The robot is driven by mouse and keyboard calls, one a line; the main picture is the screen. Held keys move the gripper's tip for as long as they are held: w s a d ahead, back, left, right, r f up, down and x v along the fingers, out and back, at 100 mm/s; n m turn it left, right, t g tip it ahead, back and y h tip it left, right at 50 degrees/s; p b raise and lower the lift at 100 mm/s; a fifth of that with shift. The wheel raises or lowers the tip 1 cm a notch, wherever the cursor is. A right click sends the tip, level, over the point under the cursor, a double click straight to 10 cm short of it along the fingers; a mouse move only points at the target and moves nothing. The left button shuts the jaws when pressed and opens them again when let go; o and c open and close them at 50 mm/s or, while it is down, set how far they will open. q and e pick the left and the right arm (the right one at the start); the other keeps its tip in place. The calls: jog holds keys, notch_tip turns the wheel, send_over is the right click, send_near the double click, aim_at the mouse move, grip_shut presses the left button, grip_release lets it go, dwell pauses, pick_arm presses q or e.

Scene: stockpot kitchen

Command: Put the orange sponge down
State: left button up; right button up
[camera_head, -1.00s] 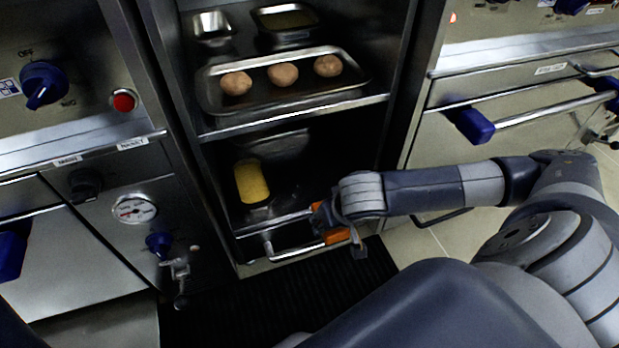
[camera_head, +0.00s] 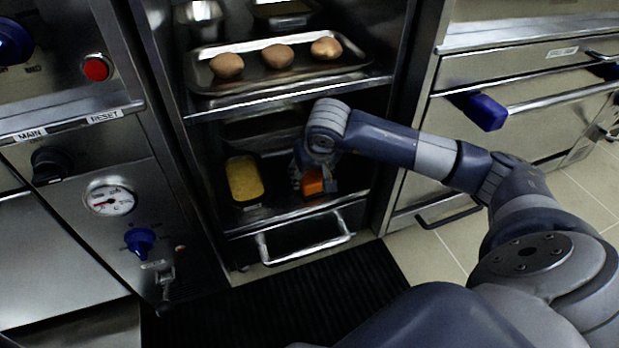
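The orange sponge (camera_head: 313,181) is at my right gripper (camera_head: 313,187), inside the lower compartment of the open cabinet, just above or at the bottom shelf (camera_head: 290,211). The gripper reaches in from the right, and its wrist hides part of it. The fingers are dark and small in the picture; they appear to be around the sponge. I cannot tell whether the sponge touches the shelf. A yellow block-like item in a pan (camera_head: 245,179) stands to the left of the sponge. My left gripper is not in view.
Above, a metal tray (camera_head: 215,83) holds three round brown items on the upper shelf (camera_head: 290,100). A drawer with a bar handle (camera_head: 305,250) is below the compartment. A control panel with a gauge (camera_head: 111,200) is at left. A dark mat (camera_head: 280,305) covers the floor.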

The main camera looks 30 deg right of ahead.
jog(key=shift+r, duration=0.1)
jog(key=shift+f, duration=0.2)
jog(key=o, duration=1)
jog(key=shift+c, duration=0.2)
jog(key=shift+r, duration=0.15)
